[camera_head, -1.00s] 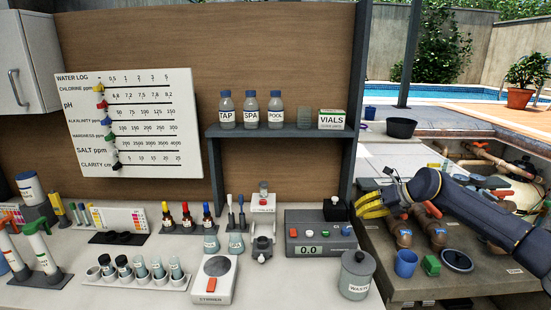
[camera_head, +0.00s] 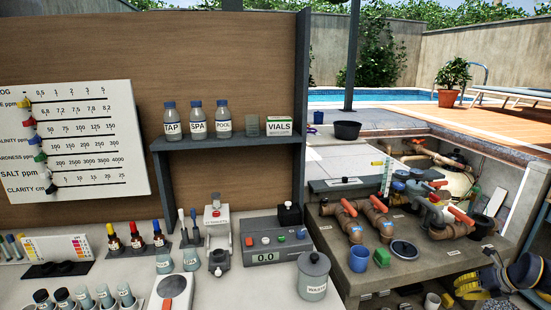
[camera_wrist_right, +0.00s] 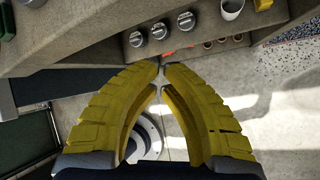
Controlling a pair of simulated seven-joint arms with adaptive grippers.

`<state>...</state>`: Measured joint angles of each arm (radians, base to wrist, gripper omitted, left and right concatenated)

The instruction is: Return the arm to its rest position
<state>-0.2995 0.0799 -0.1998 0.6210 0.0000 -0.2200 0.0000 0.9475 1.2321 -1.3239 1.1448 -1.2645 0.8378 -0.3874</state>
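My right gripper (camera_head: 468,287), with yellow fingers, is at the lower right of the head view, in front of the stone ledge's right end. My dark arm (camera_head: 530,275) comes in from the right edge. In the right wrist view the two curved yellow fingers (camera_wrist_right: 161,72) have their tips almost together, with nothing held between them. Pale floor shows beyond them. My left gripper is in neither view.
The stone ledge (camera_head: 455,257) carries brown pipe fittings with red handles (camera_head: 378,214), a blue cup (camera_head: 359,258) and a dark round dish (camera_head: 404,250). A grey waste jar (camera_head: 313,277) stands on the bench. Capped round items (camera_wrist_right: 159,30) show beyond the fingers in the wrist view.

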